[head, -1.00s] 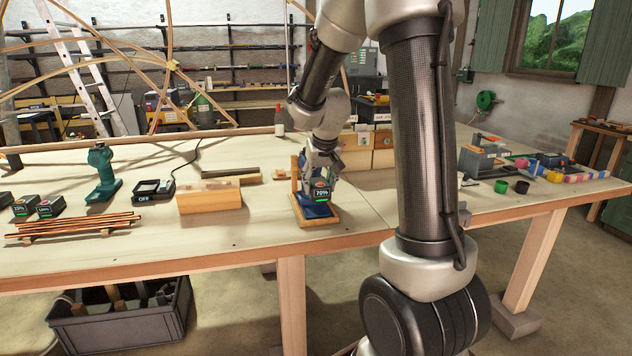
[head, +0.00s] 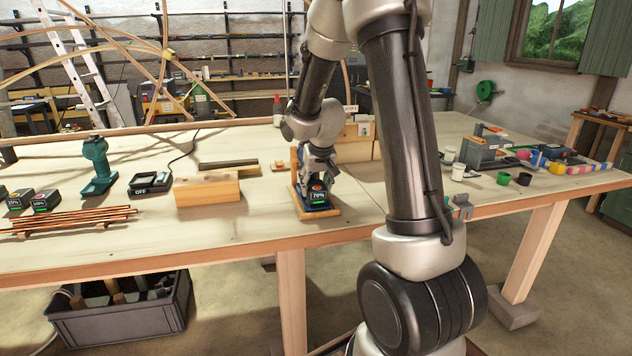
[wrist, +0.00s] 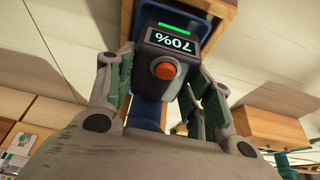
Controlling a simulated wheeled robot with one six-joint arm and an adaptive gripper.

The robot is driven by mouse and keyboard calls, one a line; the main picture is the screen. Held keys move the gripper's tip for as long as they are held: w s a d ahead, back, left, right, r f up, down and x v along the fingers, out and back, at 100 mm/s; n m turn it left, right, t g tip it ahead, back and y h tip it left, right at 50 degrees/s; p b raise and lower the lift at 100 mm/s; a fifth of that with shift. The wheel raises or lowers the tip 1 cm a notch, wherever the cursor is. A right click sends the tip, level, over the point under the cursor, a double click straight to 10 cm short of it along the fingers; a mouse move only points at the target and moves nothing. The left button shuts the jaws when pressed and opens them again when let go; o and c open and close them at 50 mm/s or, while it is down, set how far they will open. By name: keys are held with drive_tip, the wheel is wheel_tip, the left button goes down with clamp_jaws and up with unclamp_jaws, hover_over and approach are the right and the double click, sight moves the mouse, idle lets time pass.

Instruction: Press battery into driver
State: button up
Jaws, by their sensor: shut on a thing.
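The battery (head: 318,197) is a dark block with a lit 70% display, a green bar and a red button, clear in the wrist view (wrist: 170,50). My gripper (head: 317,182) is shut on it, with one finger on each side in the wrist view (wrist: 158,82). A blue body (wrist: 148,112), apparently the driver, sits in a wooden cradle (wrist: 226,22) under and behind the battery. The battery is low against it. The joint is hidden, so I cannot tell whether the battery is seated. A teal driver (head: 97,166) stands separately at the left.
Two other batteries (head: 45,201) and copper-coloured rods (head: 75,219) lie at the left. A charger (head: 151,184) and a wooden block (head: 207,190) stand left of the cradle. Wooden boxes (head: 352,147) are behind it. Cups and a grey device (head: 483,153) are at the right.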

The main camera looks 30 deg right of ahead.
sight(314, 182)
drive_tip(key=shift+f, duration=1.05)
idle(1.3)
drive_tip(key=o, duration=1.5)
drive_tip(key=shift+r, duration=3.55)
drive_tip(key=s+f+n+g, duration=0.1)
drive_tip(key=s+f+g, duration=0.1)
drive_tip(key=s, duration=0.5)
drive_tip(key=shift+s+a+r+n+t+y, duration=0.3)
drive_tip(key=shift+s+a+r, duration=1.4)
drive_tip(key=shift+s, duration=2.2)
drive_tip(key=shift+s+a+r+n+t+y, duration=0.1)
drive_tip(key=shift+s+a+r+n+t, duration=0.45)
drive_tip(key=shift+s+r, duration=2.7)
drive_tip(key=shift+s+a+r+n+t+y, duration=0.25)
drive_tip(key=shift+s+a+r, duration=1.15)
drive_tip(key=shift+s, duration=3.15)
